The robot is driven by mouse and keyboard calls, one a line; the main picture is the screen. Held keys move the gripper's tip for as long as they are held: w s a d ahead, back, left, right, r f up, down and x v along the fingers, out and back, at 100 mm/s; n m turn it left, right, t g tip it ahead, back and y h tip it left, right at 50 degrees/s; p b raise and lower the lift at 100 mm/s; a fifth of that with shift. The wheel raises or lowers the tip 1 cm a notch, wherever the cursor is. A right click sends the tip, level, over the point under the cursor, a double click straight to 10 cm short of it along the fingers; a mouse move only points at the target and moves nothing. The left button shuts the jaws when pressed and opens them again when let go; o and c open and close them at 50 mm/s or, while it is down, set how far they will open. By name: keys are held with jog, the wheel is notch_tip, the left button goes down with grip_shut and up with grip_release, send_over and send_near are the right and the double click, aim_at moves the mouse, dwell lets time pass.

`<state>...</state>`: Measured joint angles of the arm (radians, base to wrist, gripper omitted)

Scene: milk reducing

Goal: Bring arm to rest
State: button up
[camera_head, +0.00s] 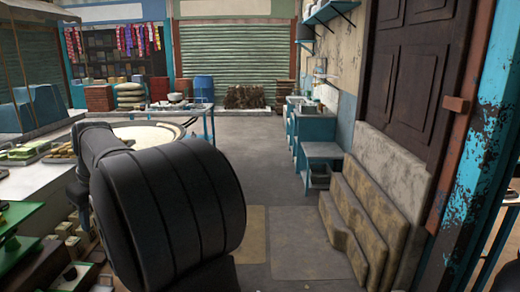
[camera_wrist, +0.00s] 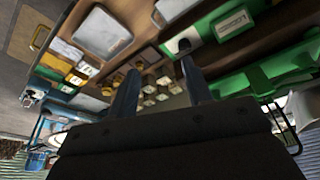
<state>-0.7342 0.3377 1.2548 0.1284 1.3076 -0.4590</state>
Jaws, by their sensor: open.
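My gripper (camera_wrist: 157,78) shows in the wrist view with its two fingers apart and nothing between them. Beyond the fingers are several small light and yellowish blocks (camera_wrist: 160,92) on a brown surface; the gripper does not appear to touch them. In the camera_head view a thick black link of my arm fills the lower left, and my gripper cannot be made out there. A wide pan (camera_head: 150,134) with pale, milk-like contents sits behind my arm and is partly hidden by it.
A pale counter (camera_head: 40,185) with sweet trays runs along the left. Green trays (camera_head: 18,222) stand at the lower left. Stone slabs (camera_head: 365,215) lean at the right below a dark door (camera_head: 412,75). A blue bench (camera_head: 322,152) stands beyond. The middle floor (camera_head: 255,170) is clear.

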jog(key=s+d+f, duration=0.2)
jog(key=d+f, duration=0.1)
jog(key=d, duration=0.1)
jog(key=shift+s+f, duration=0.2)
jog(key=shift+f, duration=0.15)
jog(key=shift+d, duration=0.1)
jog(key=o, duration=1.2)
jog(key=s+a+r+n+t, duration=0.1)
jog(key=s+a+n, duration=0.1)
jog(key=a, duration=0.5)
jog(key=s+a+r+n+t, duration=0.1)
jog(key=s+a+n+t, duration=0.15)
jog(key=a, duration=0.55)
jog(key=shift+n+g+h, duration=0.25)
jog(key=shift+g+h, duration=0.1)
jog(key=shift+h, duration=0.05)
jog(key=x, duration=1)
jog(key=shift+w, duration=0.25)
jog(key=v, duration=1)
